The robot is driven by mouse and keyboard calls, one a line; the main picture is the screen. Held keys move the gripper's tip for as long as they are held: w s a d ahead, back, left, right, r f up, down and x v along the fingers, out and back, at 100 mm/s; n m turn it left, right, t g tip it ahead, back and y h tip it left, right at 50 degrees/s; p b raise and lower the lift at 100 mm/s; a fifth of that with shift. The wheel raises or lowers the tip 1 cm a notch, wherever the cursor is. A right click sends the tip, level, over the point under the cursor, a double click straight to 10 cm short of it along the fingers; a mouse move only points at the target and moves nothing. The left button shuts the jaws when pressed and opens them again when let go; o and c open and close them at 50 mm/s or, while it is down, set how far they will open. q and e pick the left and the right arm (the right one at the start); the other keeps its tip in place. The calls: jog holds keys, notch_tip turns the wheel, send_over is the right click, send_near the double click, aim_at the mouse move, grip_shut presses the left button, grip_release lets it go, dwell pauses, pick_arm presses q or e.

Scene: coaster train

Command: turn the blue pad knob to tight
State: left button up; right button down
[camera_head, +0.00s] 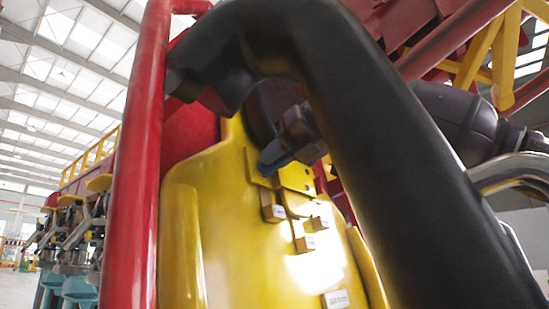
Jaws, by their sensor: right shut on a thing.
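The blue pad knob (272,156) is a small blue-grey piece on the yellow seat back (215,215), near the middle of the camera_head view. My right gripper (287,146), dark grey, is at the knob and shut on it. The jaws cover part of the knob, so its turn position cannot be read. Small blocks with white labels, one of them here (273,212), sit on the yellow panel below the knob. The label text is too small to read. My left gripper is not in view.
A thick black padded restraint (390,160) arches over the seat and crosses close in front on the right. A red post (138,160) stands on the left. Yellow and red beams (485,50) are at the upper right. More train seats (80,225) stand at the far left.

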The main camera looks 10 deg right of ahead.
jog(key=m+b, duration=0.2)
jog(key=shift+w+d+f+m, duration=0.1)
jog(key=shift+w+f+m, duration=0.05)
jog(key=shift+f+m, duration=0.15)
jog(key=m+y+b, duration=0.1)
jog(key=m, duration=0.2)
jog(key=shift+d, duration=0.15)
jog(key=m+b, duration=0.1)
jog(key=m, duration=0.1)
jog(key=shift+w+d+f+m, duration=0.1)
jog(key=shift+m, duration=0.3)
jog(key=m+y+b, duration=0.1)
jog(key=m, duration=0.2)
jog(key=shift+f, duration=0.1)
jog(key=shift+m, duration=1)
jog(key=c, duration=1.2)
grip_release()
